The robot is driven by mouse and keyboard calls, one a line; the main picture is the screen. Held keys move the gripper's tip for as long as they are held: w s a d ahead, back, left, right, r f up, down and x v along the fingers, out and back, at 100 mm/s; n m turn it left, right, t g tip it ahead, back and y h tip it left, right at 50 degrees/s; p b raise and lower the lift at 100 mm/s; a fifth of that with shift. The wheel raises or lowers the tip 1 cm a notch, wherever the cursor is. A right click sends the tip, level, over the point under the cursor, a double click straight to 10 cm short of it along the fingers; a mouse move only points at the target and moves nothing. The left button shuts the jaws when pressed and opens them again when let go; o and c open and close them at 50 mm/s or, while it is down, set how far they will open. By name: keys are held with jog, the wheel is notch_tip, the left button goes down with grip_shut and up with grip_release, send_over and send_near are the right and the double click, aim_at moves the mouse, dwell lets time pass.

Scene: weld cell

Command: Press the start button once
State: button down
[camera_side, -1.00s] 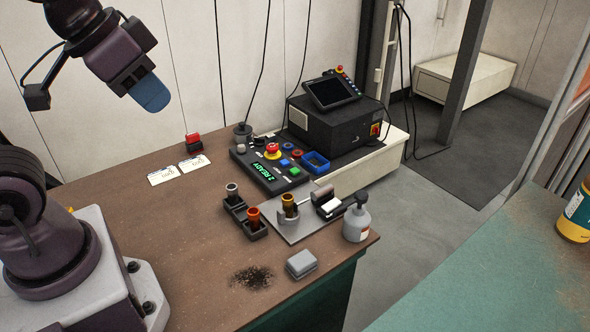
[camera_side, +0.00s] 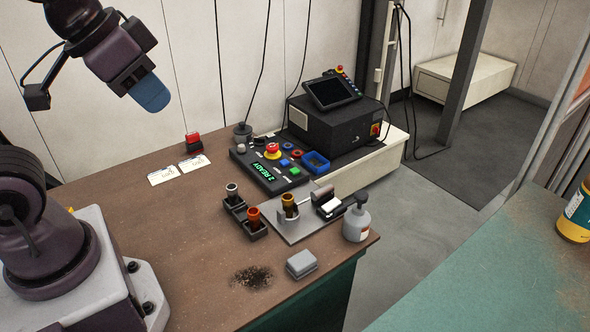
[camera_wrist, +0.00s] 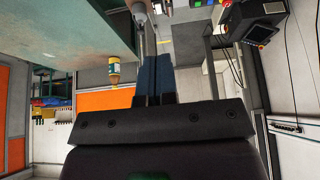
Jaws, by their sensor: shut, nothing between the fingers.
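The black control panel (camera_side: 243,160) lies on the brown table, with a lit green "2 READY" display (camera_side: 268,184). It carries a square green button (camera_side: 294,171), a blue button (camera_side: 285,162), a red ringed button (camera_side: 297,154) and a red mushroom button on yellow (camera_side: 272,149). The labels are too small to read, so which button is start is not shown in words. My gripper (camera_side: 152,95) is shut and empty, with blue fingers, high above the table to the panel's left. The closed fingers (camera_wrist: 155,72) also show in the wrist view. They touch nothing.
A blue tray (camera_side: 316,163) and a black box with a screen (camera_side: 335,125) stand beside the panel. Cup holders (camera_side: 243,222), a spray bottle (camera_side: 356,220) and a grey block (camera_side: 301,264) stand in front. Cards (camera_side: 164,175) and a red-topped stamp (camera_side: 193,142) lie left.

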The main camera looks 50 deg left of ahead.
dwell(0.3)
jog(key=m+t+y, duration=0.1)
jog(key=m+t, duration=0.3)
jog(key=m, duration=0.4)
send_over(295, 171)
notch_tip(295, 171, down, 21)
jog(key=shift+r, duration=0.1)
jog(key=shift+f, duration=4.45)
